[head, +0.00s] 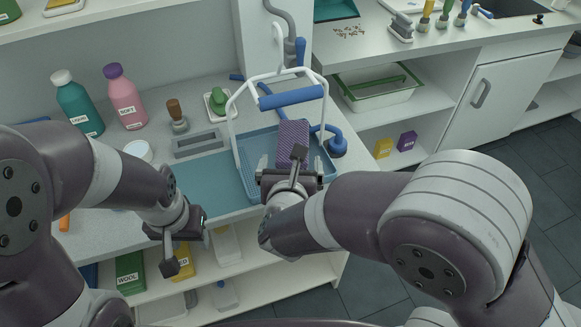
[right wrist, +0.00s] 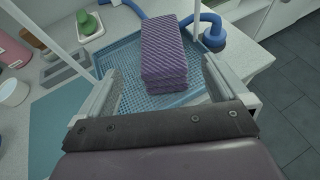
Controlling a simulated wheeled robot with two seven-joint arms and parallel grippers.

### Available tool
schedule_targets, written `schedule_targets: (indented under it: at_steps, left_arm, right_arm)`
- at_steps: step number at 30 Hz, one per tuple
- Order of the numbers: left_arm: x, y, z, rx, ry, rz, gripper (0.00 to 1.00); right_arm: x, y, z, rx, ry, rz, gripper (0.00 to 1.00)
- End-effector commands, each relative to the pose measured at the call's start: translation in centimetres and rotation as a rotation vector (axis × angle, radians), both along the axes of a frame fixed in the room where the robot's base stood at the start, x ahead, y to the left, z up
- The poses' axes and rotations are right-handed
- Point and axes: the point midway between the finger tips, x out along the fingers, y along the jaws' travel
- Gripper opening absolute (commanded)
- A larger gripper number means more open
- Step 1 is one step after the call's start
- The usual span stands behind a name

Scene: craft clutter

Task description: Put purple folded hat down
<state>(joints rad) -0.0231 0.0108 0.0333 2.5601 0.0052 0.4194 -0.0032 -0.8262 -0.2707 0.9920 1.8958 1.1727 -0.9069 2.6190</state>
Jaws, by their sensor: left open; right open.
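The purple folded hat (head: 293,141) is a thick, ribbed, layered block. In the right wrist view the purple folded hat (right wrist: 166,55) sits in the blue mesh basket (right wrist: 128,95), between and beyond my open fingers. The basket (head: 247,172) has a white frame handle with a blue grip. My right gripper (head: 290,172) is open at the basket's near side, just short of the hat; its fingers also show in the right wrist view (right wrist: 160,92). The hat's lower near part is hidden by this gripper in the head view. My left gripper (head: 178,246) is open and empty over the counter's front edge.
Teal (head: 78,105) and pink (head: 125,97) bottles, a wooden-handled stamp (head: 177,117) and a green item in a white dish (head: 217,101) stand behind and left. A blue hose (head: 336,143) curls at the basket's right. Shelves with boxes lie below the counter.

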Motion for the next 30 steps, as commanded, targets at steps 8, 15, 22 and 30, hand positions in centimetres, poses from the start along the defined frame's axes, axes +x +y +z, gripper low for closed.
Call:
schedule_targets:
  at_steps: [8, 15, 22, 30]
  left_arm:
    - [0.0, 0.0, 0.1, 0.0, 0.0, 0.0, 0.49]
    - [0.0, 0.0, 0.1, 0.0, 0.0, 0.0, 0.49]
    - [0.0, 0.0, 0.1, 0.0, 0.0, 0.0, 0.49]
    - [0.0, 0.0, 0.1, 0.0, 0.0, 0.0, 0.49]
  right_arm:
    - [-1.8, 0.1, 0.7, 0.0, 0.001, -0.001, 1.0]
    - [-0.1, -0.8, -0.1, -0.507, 0.15, 0.393, 1.0]
    - [-4.2, -8.0, -4.0, -1.559, 0.297, 1.51, 1.0]
    - [-12.1, -16.3, -5.7, 1.909, -0.083, -2.465, 1.0]
